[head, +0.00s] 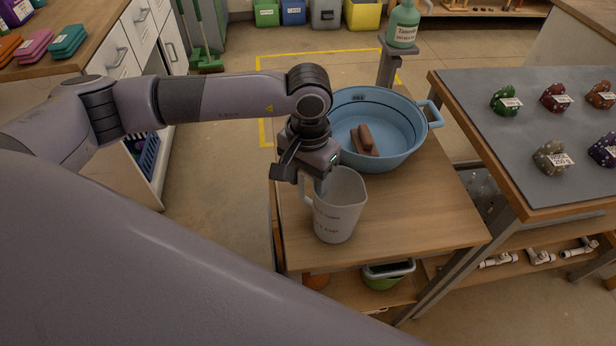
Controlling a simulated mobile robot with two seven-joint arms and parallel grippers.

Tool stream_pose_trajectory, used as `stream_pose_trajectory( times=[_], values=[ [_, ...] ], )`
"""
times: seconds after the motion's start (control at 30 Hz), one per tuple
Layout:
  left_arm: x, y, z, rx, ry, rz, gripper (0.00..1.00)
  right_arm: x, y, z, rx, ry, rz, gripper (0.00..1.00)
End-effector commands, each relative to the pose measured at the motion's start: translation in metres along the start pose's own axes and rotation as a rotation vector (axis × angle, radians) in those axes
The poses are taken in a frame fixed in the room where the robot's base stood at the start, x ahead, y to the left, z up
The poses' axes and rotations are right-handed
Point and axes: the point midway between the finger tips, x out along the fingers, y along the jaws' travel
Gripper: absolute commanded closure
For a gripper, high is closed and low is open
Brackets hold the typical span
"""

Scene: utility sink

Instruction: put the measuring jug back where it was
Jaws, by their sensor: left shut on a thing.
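The measuring jug (341,208) is a translucent white jug with red markings and a handle on its left side. It is upright, over the front part of the wooden table (420,222), in front of the blue basin (409,150). Whether its base touches the tabletop is hard to tell. My left gripper (318,181) comes down from above and is shut on the jug at its rim or handle on the left side. The fingertips are partly hidden by the gripper body and the jug. My right gripper is not in view.
The basin holds a brown brush-like block (364,141). A teal bottle (403,24) stands on a post behind it. A grey-topped bench (538,130) with several labelled bags stands at the right. The tabletop right of the jug is clear.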

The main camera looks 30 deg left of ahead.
Motion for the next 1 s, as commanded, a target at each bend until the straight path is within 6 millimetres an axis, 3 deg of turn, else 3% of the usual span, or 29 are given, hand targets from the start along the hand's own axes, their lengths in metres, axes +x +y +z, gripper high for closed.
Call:
stream_pose_trajectory(
  times=[0.03,0.1,0.53,1.0],
  values=[
    [0.0,0.0,0.0,0.0,0.0,0.0,0.39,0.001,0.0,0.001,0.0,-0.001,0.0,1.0],
    [0.0,0.0,0.0,-0.001,0.0,0.0,0.23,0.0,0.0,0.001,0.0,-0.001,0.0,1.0],
    [-0.008,0.0,-0.001,-0.001,0.002,0.0,0.23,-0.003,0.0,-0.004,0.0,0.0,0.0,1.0],
    [-0.102,0.0,-0.001,-0.001,0.003,-0.001,0.23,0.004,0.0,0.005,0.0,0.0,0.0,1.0]
  ],
)
